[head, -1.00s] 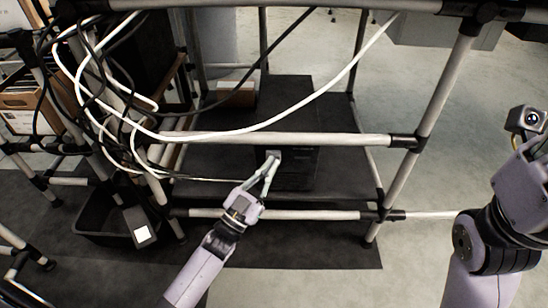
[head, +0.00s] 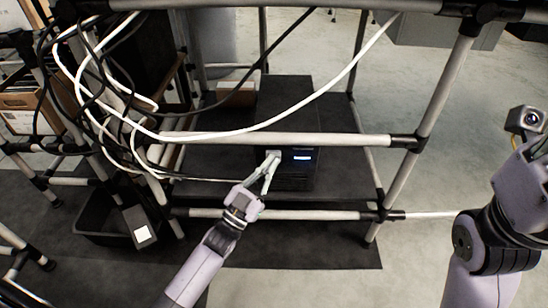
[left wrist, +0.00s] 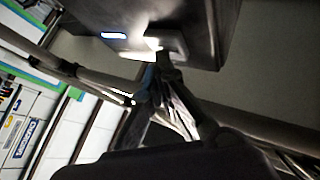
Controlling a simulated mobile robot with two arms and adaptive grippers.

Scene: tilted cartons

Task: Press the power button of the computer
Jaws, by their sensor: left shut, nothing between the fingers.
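The computer is a dark box (head: 298,176) standing on the lower shelf of the tube rack. A small bluish-white light (head: 302,157) is lit on its front; it also shows in the left wrist view (left wrist: 114,36). My left gripper (head: 272,157) is shut and empty, its fingertips at the computer's front, just left of the light. In the left wrist view its fingertips (left wrist: 163,58) meet a pale bright patch at the edge of the computer (left wrist: 205,28). They seem to touch it and hide the power button.
A rack tube (head: 340,140) crosses in front of the computer above my left gripper, and another (head: 320,215) runs below. White cables (head: 250,129) hang across the rack. A black bin (head: 100,225) stands at left. The floor at right is clear.

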